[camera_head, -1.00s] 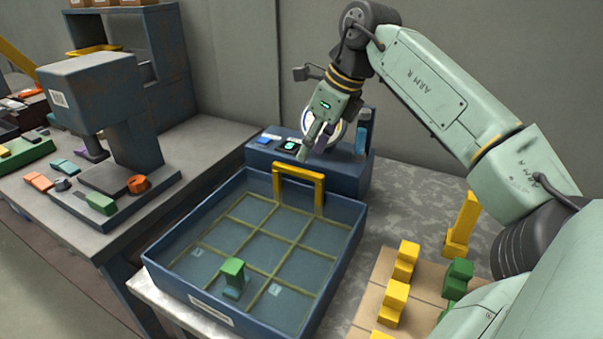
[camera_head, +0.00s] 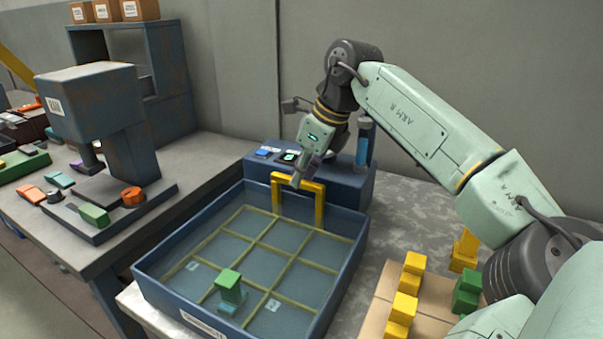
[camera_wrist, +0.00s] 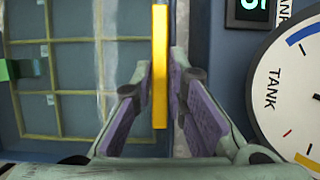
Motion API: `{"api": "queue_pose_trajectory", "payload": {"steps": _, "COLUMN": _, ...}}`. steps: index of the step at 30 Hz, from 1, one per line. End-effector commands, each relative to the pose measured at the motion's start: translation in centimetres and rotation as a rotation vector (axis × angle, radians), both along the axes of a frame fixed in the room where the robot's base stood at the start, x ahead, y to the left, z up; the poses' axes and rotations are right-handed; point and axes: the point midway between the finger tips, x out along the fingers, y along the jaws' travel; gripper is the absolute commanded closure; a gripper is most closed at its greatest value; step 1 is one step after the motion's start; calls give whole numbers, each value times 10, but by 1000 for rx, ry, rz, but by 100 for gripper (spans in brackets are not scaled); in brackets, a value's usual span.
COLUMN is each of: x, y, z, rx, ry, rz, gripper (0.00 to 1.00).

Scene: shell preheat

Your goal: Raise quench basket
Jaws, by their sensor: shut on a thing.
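The quench basket is a yellow grid (camera_head: 290,267) in a blue, water-filled tank (camera_head: 160,292). Its yellow arched handle (camera_head: 319,208) stands at the tank's back side. My gripper (camera_head: 298,181) is at the top bar of this handle. In the wrist view the yellow handle bar (camera_wrist: 160,90) runs between the purple-padded fingers of my gripper (camera_wrist: 162,65), which is shut on it. A green block (camera_head: 229,281) stands on the grid near the front, its lower part teal under the water. The basket's grid looks low in the tank.
Behind the tank is a blue console with a lit display (camera_head: 289,156) and a round TANK gauge (camera_wrist: 295,95). Yellow blocks (camera_head: 404,307) and green blocks (camera_head: 467,290) stand on a tan board at right. A press (camera_head: 95,95) stands on the left bench.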

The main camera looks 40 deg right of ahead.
Motion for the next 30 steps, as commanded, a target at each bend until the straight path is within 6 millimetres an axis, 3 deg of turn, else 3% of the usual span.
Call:
{"api": "queue_pose_trajectory", "payload": {"steps": 3, "x": 0, "y": 0, "z": 0, "rx": 1, "ry": 0, "rz": 0, "gripper": 100}}
{"api": "queue_pose_trajectory", "payload": {"steps": 22, "x": 0, "y": 1, "z": 1, "rx": 2, "ry": 2, "rz": 1, "gripper": 100}}
{"api": "queue_pose_trajectory", "payload": {"steps": 26, "x": 0, "y": 1, "z": 13, "rx": 1, "ry": 1, "rz": 2, "gripper": 100}}
{"api": "queue_pose_trajectory", "payload": {"steps": 30, "x": 0, "y": 0, "z": 40, "rx": -1, "ry": 1, "rz": 1, "gripper": 100}}
